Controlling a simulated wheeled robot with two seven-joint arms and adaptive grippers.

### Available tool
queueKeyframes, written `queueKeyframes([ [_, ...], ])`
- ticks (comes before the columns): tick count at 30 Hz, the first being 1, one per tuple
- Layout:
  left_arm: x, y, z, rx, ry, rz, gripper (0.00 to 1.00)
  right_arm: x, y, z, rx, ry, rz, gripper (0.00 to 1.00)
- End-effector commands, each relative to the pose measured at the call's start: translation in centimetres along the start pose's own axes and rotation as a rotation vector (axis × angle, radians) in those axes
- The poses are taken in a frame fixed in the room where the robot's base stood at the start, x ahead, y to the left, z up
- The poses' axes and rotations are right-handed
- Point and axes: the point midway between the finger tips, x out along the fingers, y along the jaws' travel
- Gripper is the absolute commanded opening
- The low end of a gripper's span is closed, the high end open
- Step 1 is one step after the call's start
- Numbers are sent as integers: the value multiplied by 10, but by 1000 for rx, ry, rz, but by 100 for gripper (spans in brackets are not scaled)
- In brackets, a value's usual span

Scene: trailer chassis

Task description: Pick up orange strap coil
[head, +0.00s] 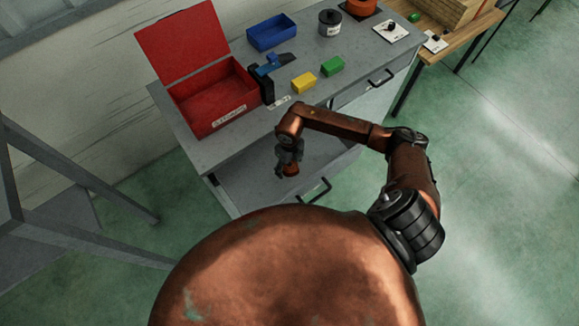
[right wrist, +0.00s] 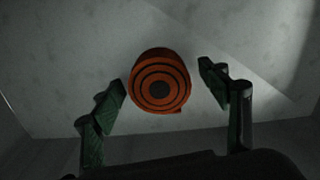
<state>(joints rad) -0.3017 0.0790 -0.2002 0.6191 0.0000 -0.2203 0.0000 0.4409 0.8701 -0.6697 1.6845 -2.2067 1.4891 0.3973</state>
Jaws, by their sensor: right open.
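The orange strap coil (right wrist: 160,80) lies flat in the right wrist view, a round roll with dark rings and a dark centre. It rests on a pale grey surface that appears to be the floor of the open drawer (head: 246,186). My right gripper (right wrist: 168,88) is open, with one finger on each side of the coil and a visible gap on both sides. In the head view my right gripper (head: 289,164) points down over the open drawer, and a bit of orange shows at its tips. My left gripper is not in view.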

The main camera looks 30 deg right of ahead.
Motion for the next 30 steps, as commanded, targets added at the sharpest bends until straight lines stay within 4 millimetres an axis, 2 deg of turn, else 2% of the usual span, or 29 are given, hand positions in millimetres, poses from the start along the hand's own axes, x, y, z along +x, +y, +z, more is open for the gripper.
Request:
queueKeyframes([
  [7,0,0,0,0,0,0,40,2,0,0,0,0,1,68],
  [27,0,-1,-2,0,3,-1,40,1,0,0,0,-1,1,22],
  [30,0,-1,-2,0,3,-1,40,1,0,0,0,-1,1,18],
])
